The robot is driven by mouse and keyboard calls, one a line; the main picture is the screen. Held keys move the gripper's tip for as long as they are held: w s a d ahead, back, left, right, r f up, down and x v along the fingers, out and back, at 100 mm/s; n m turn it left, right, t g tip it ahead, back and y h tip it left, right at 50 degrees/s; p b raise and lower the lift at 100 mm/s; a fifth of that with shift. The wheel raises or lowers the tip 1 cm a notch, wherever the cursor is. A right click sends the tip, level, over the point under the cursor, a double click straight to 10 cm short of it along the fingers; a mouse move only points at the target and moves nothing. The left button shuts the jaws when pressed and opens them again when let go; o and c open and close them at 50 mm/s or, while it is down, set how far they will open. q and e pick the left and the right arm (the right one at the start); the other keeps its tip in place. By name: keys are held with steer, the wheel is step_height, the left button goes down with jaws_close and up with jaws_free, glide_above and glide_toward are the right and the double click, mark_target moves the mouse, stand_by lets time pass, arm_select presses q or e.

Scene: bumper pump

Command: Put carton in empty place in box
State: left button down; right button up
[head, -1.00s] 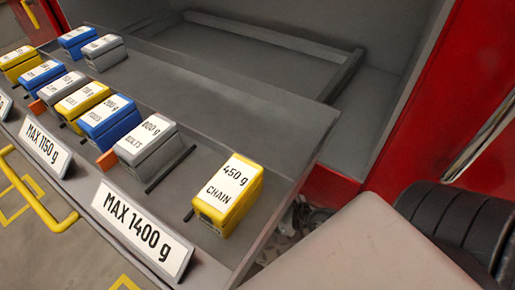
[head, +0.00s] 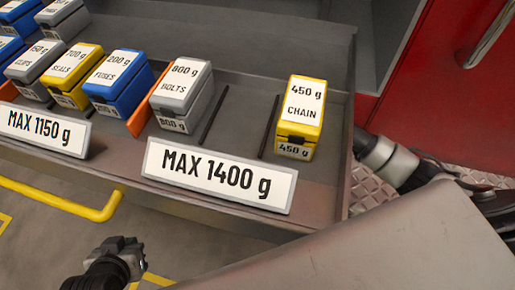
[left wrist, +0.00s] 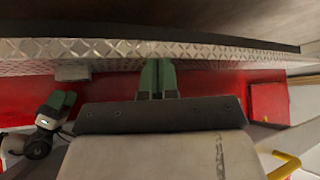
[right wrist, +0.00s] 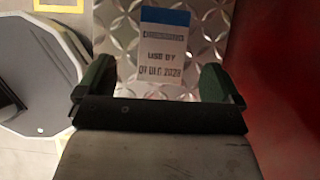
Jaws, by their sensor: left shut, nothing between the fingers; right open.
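A white label with a blue top, reading "USE BY 01 DEC 2028" (right wrist: 165,50), shows in the right wrist view on or above diamond plate; I cannot tell whether it is the carton. It appears between the fingers of my open right gripper (right wrist: 155,82), with no contact visible. My left gripper (head: 122,255) is low at the left in the head view, away from the tray; its green fingers (left wrist: 157,78) are together and empty. The grey tray (head: 235,150) has a bare slot between two dark rods, between the grey BOLTS box (head: 183,92) and yellow CHAIN box (head: 304,108).
Blue FUSES (head: 120,80) and yellow SEALS (head: 75,72) boxes stand left of an orange divider (head: 152,100). A yellow rail (head: 65,200) runs below the tray. A red panel (head: 450,90) is at the right.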

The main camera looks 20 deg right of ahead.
steer(key=shift+d, duration=0.25)
steer(key=shift+b+x, duration=0.4)
steer(key=shift+x, duration=0.8)
steer(key=b+x, duration=0.1)
steer(key=x, duration=0.3)
steer(key=shift+f, duration=0.25)
steer(key=shift+w+f+b, duration=0.1)
steer(key=shift+f+b, duration=0.1)
steer(key=shift+b, duration=0.1)
steer(key=c, duration=1.1)
arm_select(q)
steer(key=w+d+r+t+h, duration=0.2)
steer(key=w+r+t, duration=0.3)
steer(key=w+t, duration=0.1)
steer(key=shift+d+r+m, duration=0.3)
steer(key=shift+r, duration=0.1)
arm_select(e)
steer(key=shift+r, duration=0.2)
